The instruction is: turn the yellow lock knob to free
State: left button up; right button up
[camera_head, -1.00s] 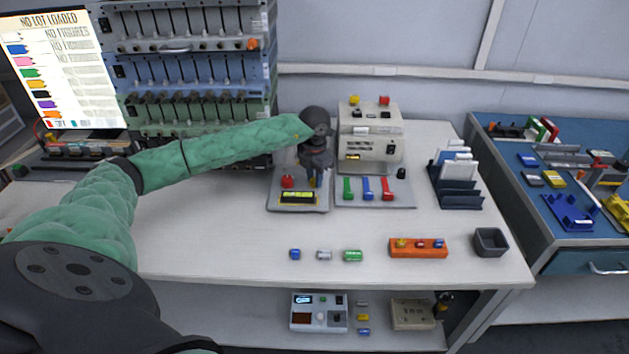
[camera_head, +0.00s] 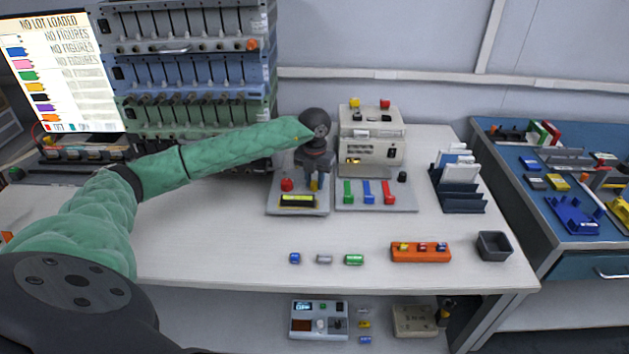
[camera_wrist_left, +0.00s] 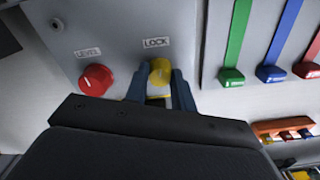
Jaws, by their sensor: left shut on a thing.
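The yellow lock knob (camera_wrist_left: 160,70) sits on a grey panel under a "LOCK" label in the left wrist view. It also shows in the head view (camera_head: 314,186), partly covered. My left gripper (camera_wrist_left: 161,84) has its two blue-grey fingers on either side of the knob and is shut on it. In the head view my left gripper (camera_head: 315,181) points down at the panel (camera_head: 298,210). The knob's pointer direction cannot be made out. My right gripper is not in view.
A red "LEVEL" knob (camera_wrist_left: 96,80) stands left of the lock knob. A yellow-edged display (camera_head: 297,201) lies in front. Green, blue and red levers (camera_head: 368,192) and a beige box (camera_head: 372,140) stand at the right.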

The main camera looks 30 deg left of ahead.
aim_at(315, 182)
pick_arm(q)
jog(key=shift+r, duration=0.1)
jog(key=o, duration=0.9)
jog(key=shift+c, duration=0.2)
jog(key=shift+o, duration=0.7)
jog(key=shift+r+b, duration=0.7)
jog(key=shift+r, duration=3.15)
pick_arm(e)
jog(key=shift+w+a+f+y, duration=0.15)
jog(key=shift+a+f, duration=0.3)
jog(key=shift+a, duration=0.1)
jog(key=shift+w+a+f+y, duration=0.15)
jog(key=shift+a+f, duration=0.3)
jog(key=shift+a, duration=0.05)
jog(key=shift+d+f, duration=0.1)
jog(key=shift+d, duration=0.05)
